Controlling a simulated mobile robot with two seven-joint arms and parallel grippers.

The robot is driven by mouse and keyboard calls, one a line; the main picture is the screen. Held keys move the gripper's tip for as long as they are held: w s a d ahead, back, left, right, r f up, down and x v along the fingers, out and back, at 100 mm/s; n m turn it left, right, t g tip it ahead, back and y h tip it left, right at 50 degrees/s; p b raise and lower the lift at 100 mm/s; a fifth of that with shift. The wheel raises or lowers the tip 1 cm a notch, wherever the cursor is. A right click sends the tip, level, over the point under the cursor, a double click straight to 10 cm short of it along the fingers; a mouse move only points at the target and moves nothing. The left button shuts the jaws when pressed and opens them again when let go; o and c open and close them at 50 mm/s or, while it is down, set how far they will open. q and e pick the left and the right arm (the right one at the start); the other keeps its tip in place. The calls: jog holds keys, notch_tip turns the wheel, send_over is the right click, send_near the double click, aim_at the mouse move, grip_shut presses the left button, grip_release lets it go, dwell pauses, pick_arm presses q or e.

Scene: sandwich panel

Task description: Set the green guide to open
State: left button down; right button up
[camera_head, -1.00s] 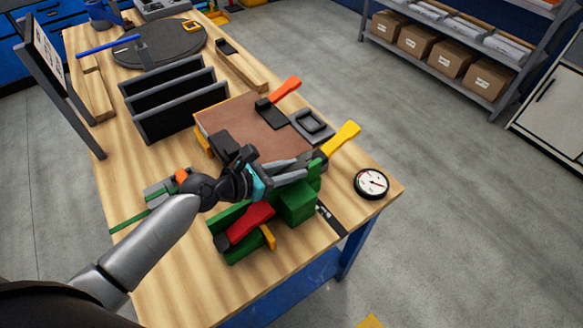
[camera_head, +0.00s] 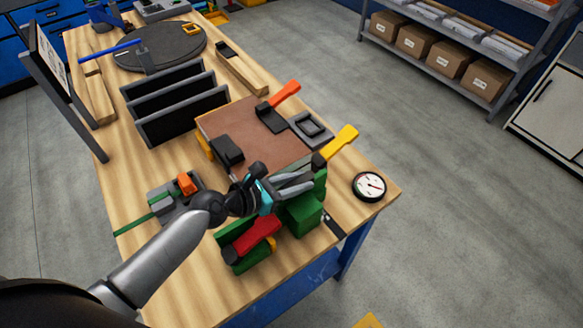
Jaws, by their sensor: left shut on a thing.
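The green guide (camera_head: 303,216) stands at the front right of the wooden bench. It is a green block assembly with a red handle (camera_head: 256,234) at its left part and a small yellow piece below. My left gripper (camera_head: 308,183) lies over the top of the green guide, its grey fingers pointing right and shut on an upper green part. The fingers hide much of what they hold. My right gripper is not in view.
A brown panel (camera_head: 262,150) lies behind the guide, with orange and yellow (camera_head: 341,141) levers at its right. A round gauge (camera_head: 369,186) sits near the right bench edge. Black upright slats (camera_head: 178,108) stand behind left. An orange-knobbed fixture (camera_head: 187,184) is left of my gripper.

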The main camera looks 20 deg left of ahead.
aim_at(310, 212)
pick_arm(q)
jog(key=s+d+p, duration=0.1)
jog(key=d, duration=0.1)
jog(key=s+d+p, duration=0.1)
jog(key=s+d, duration=0.1)
jog(key=shift+s, duration=0.15)
jog(key=c, duration=0.6)
grip_release()
jog(key=shift+c, duration=0.2)
jog(key=v, duration=1.3)
jog(key=shift+v, duration=1.1)
jog(key=shift+r, duration=0.15)
